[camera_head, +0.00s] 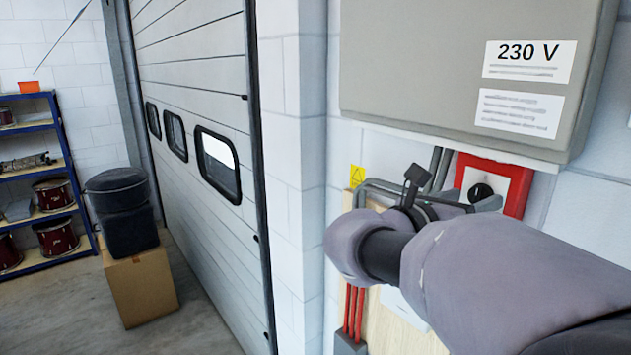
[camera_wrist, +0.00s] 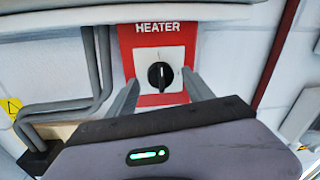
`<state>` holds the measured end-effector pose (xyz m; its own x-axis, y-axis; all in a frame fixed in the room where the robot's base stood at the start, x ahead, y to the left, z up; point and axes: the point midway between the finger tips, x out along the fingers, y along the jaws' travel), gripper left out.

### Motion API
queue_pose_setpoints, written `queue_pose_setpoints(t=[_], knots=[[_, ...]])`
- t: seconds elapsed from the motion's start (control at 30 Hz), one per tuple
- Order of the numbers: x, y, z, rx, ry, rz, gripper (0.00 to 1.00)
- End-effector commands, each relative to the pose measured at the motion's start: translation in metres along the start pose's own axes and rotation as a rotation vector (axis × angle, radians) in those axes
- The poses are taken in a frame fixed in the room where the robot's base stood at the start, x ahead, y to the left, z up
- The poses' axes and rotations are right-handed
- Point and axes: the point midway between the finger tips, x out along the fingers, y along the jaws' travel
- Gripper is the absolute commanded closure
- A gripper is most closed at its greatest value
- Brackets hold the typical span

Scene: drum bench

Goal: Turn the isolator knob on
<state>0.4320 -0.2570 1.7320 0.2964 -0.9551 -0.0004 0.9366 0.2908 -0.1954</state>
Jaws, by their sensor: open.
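The isolator knob (camera_wrist: 160,75) is black and round with a pale mark, on a white plate inside a red panel (camera_wrist: 126,52) labelled HEATER. Its grip bar looks about vertical in the wrist view. In the head view the knob (camera_head: 481,192) shows below the grey box, with my arm covering the lower part of its panel. My gripper (camera_wrist: 158,88) is open, with one finger on each side of the knob in the wrist view. I cannot tell whether the fingers touch it or how far in front of it they are.
A grey box (camera_head: 420,65) labelled 230 V overhangs the knob closely. Grey conduits (camera_wrist: 92,70) run left of the red panel. A yellow warning label (camera_head: 356,176) is on the wall. A shutter door (camera_head: 195,75), a cardboard box (camera_head: 140,285) and drum shelves (camera_head: 50,165) stand left.

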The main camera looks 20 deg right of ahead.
Motion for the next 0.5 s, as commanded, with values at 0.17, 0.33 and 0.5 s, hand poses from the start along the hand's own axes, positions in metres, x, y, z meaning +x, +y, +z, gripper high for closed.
queue_pose_setpoints(t=[0.17,0.33,0.5], knots=[[0.0110,-0.0001,-0.0003,0.000,0.001,0.000,0.40],[0.0116,0.0002,-0.0004,0.000,0.000,0.001,0.40],[0.0113,0.0001,-0.0004,0.000,0.000,0.001,0.59]])
